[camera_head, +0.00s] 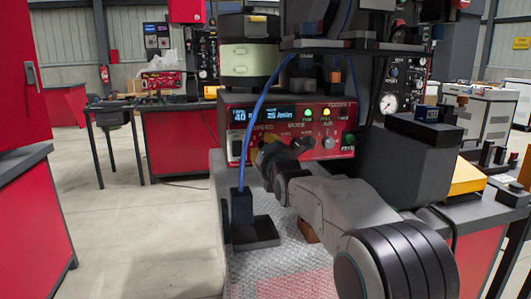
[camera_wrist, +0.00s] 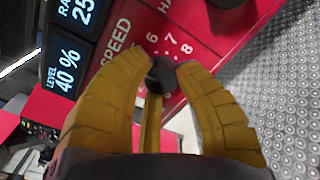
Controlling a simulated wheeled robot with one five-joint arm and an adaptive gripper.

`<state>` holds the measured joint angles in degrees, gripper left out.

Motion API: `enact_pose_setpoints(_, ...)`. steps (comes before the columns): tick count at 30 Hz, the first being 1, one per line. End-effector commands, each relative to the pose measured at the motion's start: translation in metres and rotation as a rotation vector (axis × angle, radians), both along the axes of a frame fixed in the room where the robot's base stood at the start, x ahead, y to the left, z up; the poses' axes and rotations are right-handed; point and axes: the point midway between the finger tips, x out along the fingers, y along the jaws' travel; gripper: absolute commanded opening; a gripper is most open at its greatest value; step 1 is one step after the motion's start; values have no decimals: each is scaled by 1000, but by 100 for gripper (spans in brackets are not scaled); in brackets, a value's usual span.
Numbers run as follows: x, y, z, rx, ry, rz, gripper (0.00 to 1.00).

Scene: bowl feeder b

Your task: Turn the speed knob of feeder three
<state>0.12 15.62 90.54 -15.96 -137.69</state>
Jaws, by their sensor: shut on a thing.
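The feeder control box (camera_head: 290,128) is red with a blue display and lit buttons. In the head view my gripper (camera_head: 262,155) reaches its front at the left, below the word SPEED. In the wrist view the yellow fingers of my gripper (camera_wrist: 163,72) close around the black speed knob (camera_wrist: 162,76), next to the word SPEED and a number scale with 6, 7 and 8 visible. The display (camera_wrist: 70,62) reads LEVEL 40 %. The knob's pointer and part of the scale are hidden by the fingers.
A blue cable (camera_head: 262,105) runs down left of my arm to a dark block (camera_head: 241,206) beside a black tray (camera_head: 256,234) on the bench's textured top (camera_head: 287,257). A round bowl (camera_head: 249,62) stands above the box. Open floor lies to the left.

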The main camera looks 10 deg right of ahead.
Motion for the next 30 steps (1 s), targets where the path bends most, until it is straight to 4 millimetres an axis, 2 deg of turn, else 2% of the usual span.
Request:
enact_pose_setpoints(15, -1, -3, 4, 275, -17, -2, 0)
enact_pose_setpoints(30, -1, -3, 6, 310, -18, -3, 0)
